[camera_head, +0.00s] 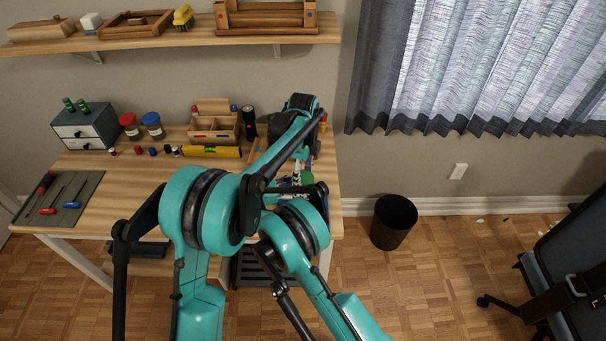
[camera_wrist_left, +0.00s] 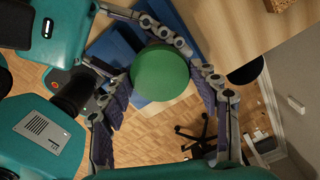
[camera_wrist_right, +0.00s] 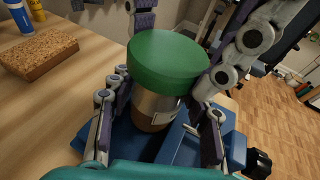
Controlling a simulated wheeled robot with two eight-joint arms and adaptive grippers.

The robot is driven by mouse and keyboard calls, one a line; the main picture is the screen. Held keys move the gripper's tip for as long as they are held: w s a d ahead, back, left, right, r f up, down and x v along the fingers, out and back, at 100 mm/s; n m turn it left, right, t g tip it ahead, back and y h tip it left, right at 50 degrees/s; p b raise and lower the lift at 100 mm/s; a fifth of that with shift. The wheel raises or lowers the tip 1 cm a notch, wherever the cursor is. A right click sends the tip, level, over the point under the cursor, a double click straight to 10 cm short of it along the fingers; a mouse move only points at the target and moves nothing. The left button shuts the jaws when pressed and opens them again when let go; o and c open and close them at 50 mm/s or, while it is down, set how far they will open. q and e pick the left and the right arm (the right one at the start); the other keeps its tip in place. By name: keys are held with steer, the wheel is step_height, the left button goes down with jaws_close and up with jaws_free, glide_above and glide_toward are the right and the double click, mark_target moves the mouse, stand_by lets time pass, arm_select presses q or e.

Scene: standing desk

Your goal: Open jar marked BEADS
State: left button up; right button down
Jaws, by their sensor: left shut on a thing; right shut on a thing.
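A jar with a green lid and a clear body (camera_wrist_right: 154,108) stands upright in the right wrist view, with part of a pale label showing. My right gripper (camera_wrist_right: 160,105) is shut on its body, one finger on each side. The green lid (camera_wrist_left: 161,73) shows from above in the left wrist view. My left gripper (camera_wrist_left: 163,80) is shut around this lid, with a finger on either side. The lid sits on the jar. In the head view my arms hide most of the jar, and its label cannot be read.
A blue holder (camera_wrist_right: 130,143) lies under the jar on the desk's right end. A cork-brown block (camera_wrist_right: 42,54) lies nearby. Jars with a red lid (camera_head: 128,119) and a blue lid (camera_head: 151,119) stand farther left.

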arm_select(q)
steer(key=n, duration=1.4)
steer(key=shift+n, duration=0.4)
steer(key=n, duration=0.4)
steer(key=shift+n, duration=0.3)
steer(key=n, duration=0.4)
steer(key=shift+n, duration=0.4)
steer(key=n, duration=0.4)
steer(key=shift+n, duration=0.4)
steer(key=n, duration=0.4)
steer(key=shift+r+n, duration=0.1)
steer(key=shift+n, duration=0.2)
steer(key=n, duration=0.5)
